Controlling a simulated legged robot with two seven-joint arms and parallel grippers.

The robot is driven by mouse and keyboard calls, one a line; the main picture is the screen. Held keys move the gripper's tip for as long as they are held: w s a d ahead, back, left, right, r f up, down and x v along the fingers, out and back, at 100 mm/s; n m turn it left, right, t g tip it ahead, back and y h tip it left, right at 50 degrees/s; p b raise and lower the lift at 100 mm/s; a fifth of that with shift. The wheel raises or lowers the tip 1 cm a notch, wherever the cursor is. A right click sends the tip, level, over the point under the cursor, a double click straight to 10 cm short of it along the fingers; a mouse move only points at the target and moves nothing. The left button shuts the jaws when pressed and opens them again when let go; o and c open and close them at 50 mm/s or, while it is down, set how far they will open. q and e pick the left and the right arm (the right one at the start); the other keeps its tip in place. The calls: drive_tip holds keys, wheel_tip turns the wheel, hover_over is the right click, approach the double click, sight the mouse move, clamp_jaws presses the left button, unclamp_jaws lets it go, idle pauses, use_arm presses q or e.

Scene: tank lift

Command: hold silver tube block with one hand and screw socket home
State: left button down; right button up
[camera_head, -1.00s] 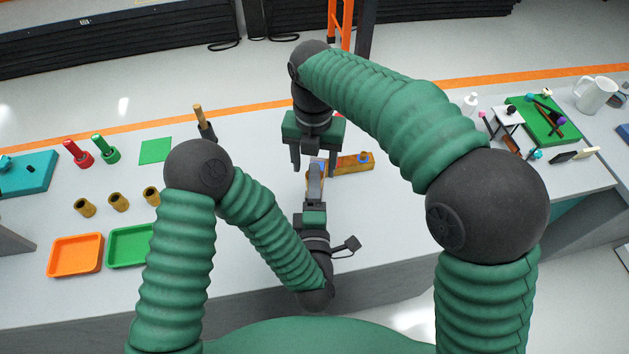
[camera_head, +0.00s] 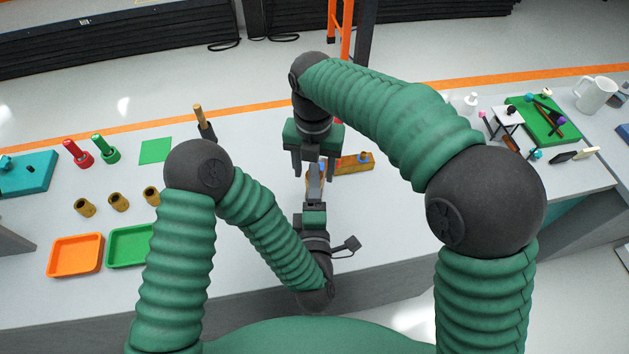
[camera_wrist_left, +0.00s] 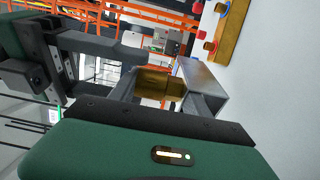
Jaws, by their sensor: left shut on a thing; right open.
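My left gripper (camera_head: 315,172) is shut, reaching away from me over the middle of the bench. In the left wrist view, a silver-grey block face (camera_wrist_left: 204,80) shows at its right finger, and a brass-coloured piece (camera_wrist_left: 155,82) sits left of that, its narrower end towards the silver. The exact contact between them, and between fingers and block, is partly hidden. My right gripper (camera_head: 313,172) comes from above with its fingers apart, around the held parts. In the left wrist view its fingers (camera_wrist_left: 118,62) are left of the brass-coloured piece. I cannot tell whether they touch it.
A brass-coloured bar with coloured rings (camera_head: 355,163) lies just right of the grippers. Brass cups (camera_head: 118,202), an orange tray (camera_head: 75,255) and a green tray (camera_head: 130,246) are left. A green board with tools (camera_head: 540,118) and a mug (camera_head: 595,94) are far right.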

drive_tip(key=shift+f, duration=1.4)
clamp_jaws()
drive_tip(key=shift+o, duration=0.5)
unclamp_jaws()
drive_tip(key=shift+r, duration=0.15)
